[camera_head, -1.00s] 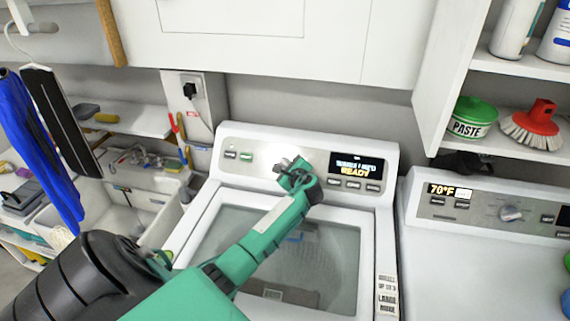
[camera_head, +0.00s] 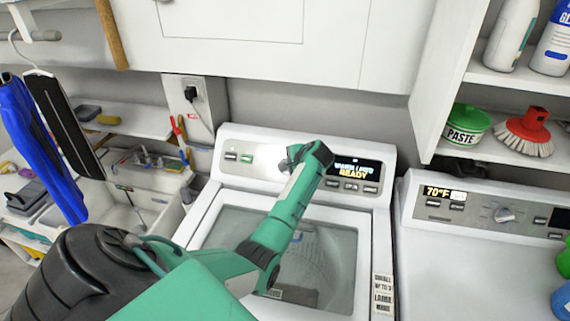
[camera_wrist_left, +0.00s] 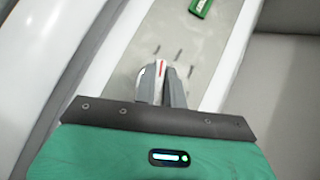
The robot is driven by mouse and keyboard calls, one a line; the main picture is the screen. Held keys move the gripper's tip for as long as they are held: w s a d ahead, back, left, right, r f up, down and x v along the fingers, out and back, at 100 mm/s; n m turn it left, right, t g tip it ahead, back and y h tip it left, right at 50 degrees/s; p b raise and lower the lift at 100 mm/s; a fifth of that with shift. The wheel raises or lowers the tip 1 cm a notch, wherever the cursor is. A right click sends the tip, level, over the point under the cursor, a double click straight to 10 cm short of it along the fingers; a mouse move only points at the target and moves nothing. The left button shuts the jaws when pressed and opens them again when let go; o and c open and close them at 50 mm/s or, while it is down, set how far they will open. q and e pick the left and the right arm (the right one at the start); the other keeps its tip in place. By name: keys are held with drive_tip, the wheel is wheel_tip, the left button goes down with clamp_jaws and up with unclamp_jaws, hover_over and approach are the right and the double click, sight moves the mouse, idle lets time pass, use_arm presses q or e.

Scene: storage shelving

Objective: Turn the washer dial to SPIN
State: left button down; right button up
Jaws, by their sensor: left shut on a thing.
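The washer (camera_head: 210,230) stands in the middle of the head view, with its grey control panel at the back. My left gripper (camera_head: 292,157) is at the panel, left of the lit display (camera_head: 352,172), which reads READY on its lower line. In the left wrist view, the gripper (camera_wrist_left: 164,82) is shut on the washer dial (camera_wrist_left: 159,70), a pale knob with a red mark. The fingers and my arm hide most of the dial in the head view. The position labels around it cannot be read. My right gripper is not in view.
A green panel button (camera_head: 246,158) lies left of the dial. A second machine (camera_head: 470,245) with its own knob stands to the right. Shelves with a paste tub (camera_head: 464,128) and a red brush (camera_head: 532,130) are above it. Cabinets hang over the washer.

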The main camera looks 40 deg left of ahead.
use_arm(q)
drive_tip(key=shift+n+h+p, duration=0.35)
drive_tip(key=shift+n+h, duration=0.35)
drive_tip(key=shift+n, duration=0.2)
drive_tip(key=shift+f+g, duration=0.1)
drive_tip(key=shift+g, duration=0.2)
drive_tip(key=c, duration=1.5)
unclamp_jaws()
drive_tip(key=shift+o, duration=0.2)
drive_tip(key=b+v, duration=0.4)
drive_tip(key=v, duration=0.9)
drive_tip(key=shift+d+r, duration=0.15)
drive_tip(key=shift+r, duration=0.25)
drive_tip(key=shift+s+f, duration=0.1)
